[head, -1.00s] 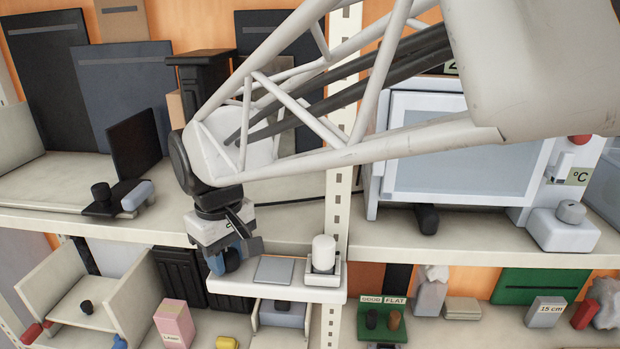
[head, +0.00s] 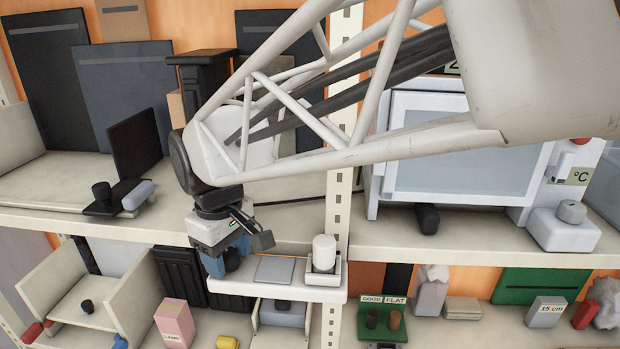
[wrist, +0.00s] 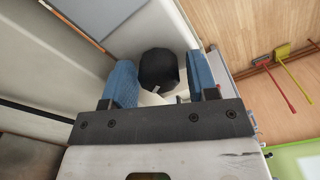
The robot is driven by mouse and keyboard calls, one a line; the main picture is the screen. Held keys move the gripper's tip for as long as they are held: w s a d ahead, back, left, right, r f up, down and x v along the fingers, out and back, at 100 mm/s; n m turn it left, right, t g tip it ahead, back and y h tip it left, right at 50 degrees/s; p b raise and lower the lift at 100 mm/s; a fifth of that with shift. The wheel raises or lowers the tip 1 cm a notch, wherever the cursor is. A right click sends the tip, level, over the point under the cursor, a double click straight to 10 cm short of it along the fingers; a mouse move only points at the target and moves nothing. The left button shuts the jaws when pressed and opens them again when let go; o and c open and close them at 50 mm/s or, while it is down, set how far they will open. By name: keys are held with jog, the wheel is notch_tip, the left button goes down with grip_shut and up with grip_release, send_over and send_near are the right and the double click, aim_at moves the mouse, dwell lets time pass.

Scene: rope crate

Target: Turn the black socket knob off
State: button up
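The black socket knob (wrist: 158,70) sits between my blue fingertips in the wrist view, with a small gap on its right side. I cannot tell whether the left finger touches it. My gripper (wrist: 162,82) is open around it. In the head view my gripper (head: 230,262) is over the left end of the white socket ledge (head: 290,292), and the knob (head: 232,260) shows dark beside a blue finger, partly hidden. A small pale mark shows beside the knob in the wrist view; the knob's off mark is not readable.
A grey plate (head: 274,269) and a white cylinder (head: 324,252) stand on the same ledge, to the right of my gripper. The shelf edge runs just behind. A pink box (head: 174,322) and a yellow object (head: 227,342) lie on the shelf below.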

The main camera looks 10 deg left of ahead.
jog(key=shift+w+m, duration=0.1)
jog(key=shift+m, duration=0.3)
